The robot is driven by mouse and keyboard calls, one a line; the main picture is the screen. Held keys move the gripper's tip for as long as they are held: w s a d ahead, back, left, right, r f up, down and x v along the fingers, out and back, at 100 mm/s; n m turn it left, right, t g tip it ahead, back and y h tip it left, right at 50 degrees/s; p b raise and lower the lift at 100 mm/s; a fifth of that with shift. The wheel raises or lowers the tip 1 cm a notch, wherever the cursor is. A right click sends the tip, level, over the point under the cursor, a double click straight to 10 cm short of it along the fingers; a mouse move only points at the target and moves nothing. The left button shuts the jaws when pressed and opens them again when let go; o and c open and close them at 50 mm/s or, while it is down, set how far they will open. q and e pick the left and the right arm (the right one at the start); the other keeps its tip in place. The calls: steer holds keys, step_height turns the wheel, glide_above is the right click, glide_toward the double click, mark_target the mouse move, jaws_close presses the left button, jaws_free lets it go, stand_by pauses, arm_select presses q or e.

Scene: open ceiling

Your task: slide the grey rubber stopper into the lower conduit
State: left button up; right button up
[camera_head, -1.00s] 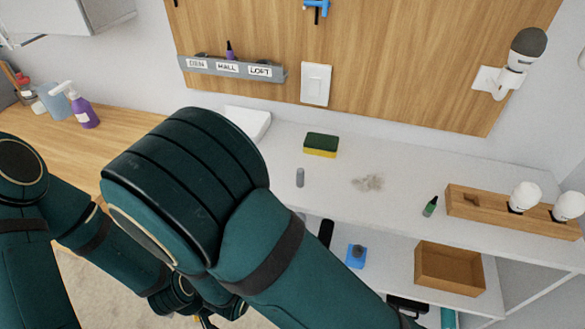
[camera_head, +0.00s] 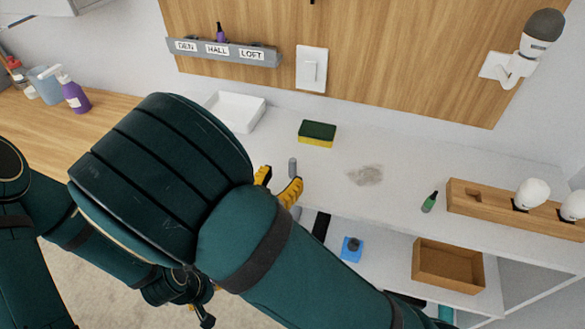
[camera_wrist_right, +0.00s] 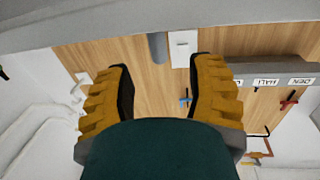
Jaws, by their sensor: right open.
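A small grey cylinder, which looks like the stopper (camera_head: 292,167), stands upright on the white counter behind the sponge-side clear patch. My right gripper (camera_head: 277,183) is open beside it at the counter's front edge, its yellow fingers partly hidden by my arm. I cannot identify the lower conduit.
A sponge (camera_head: 317,133), white tray (camera_head: 237,111), grey smudge (camera_head: 366,175) and green bottle (camera_head: 429,202) are on the counter. A wooden bulb holder (camera_head: 480,199) is at right. The shelf below holds a wooden box (camera_head: 447,266) and a blue item (camera_head: 351,249).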

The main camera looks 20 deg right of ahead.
mark_target(291, 166)
steer(key=b+x, duration=0.1)
steer(key=x, duration=0.4)
steer(key=shift+w+d, duration=0.2)
steer(key=shift+d, duration=0.1)
jaws_close()
